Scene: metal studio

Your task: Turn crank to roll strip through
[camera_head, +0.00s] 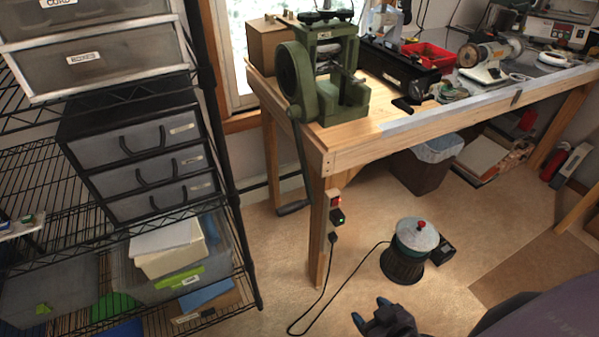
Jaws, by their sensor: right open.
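A green rolling mill (345,105) stands on the near left corner of the wooden workbench (350,140). Its crank (303,160) hangs down from the round wheel on the mill's left side, past the bench edge. The crank's dark handle (293,207) is at the low end, near the bench leg. Pale metal shows at the rollers, but I cannot make out a separate strip. My right gripper (369,311) is at the bottom edge, low and to the right of the crank handle, well apart from it. It is open and empty. My left gripper is out of view.
A black wire shelf (246,240) with drawers and bins fills the left. A round machine (408,250) with a trailing cord (320,298) stands on the floor. A bin (425,170) sits under the bench. Open floor lies between shelf and bench leg (320,225).

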